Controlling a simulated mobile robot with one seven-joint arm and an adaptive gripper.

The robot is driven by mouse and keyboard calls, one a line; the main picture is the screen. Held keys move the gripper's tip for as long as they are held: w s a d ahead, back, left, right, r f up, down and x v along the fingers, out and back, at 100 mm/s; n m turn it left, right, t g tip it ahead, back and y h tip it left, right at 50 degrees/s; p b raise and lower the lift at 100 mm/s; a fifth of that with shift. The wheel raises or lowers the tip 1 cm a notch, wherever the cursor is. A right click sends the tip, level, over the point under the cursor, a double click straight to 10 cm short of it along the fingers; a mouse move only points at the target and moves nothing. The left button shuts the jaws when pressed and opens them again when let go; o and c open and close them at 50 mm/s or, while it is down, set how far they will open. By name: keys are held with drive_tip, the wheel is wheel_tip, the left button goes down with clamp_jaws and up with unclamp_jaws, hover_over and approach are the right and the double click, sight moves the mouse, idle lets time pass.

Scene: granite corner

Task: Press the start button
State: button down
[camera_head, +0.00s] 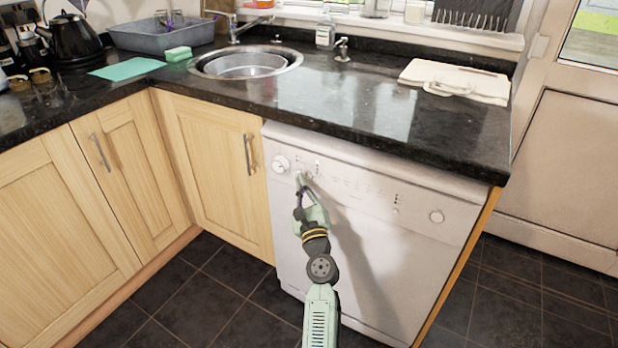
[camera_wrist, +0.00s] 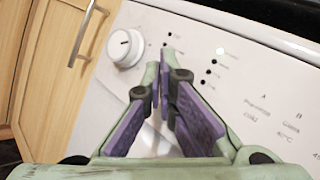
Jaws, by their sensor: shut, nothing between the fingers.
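A white dishwasher (camera_head: 375,238) stands under the black granite worktop. Its control panel (camera_head: 365,190) runs along the top of its front, with a round dial (camera_head: 281,164) at the left. The dial also shows in the wrist view (camera_wrist: 125,47), up and left of my fingertips. My gripper (camera_head: 303,178) is shut and empty, with its tips at the left part of the panel, right of the dial. In the wrist view my gripper (camera_wrist: 162,62) covers part of the panel, where a start button cannot be made out. Whether the tips touch the panel is unclear.
Wooden cupboards (camera_head: 215,170) with metal handles adjoin the dishwasher on the left. Dark tiled floor (camera_head: 530,300) is clear at the right.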

drive_tip(key=shift+w, duration=0.1)
drive_tip(key=shift+w+d, duration=0.2)
drive_tip(key=shift+w, duration=0.1)
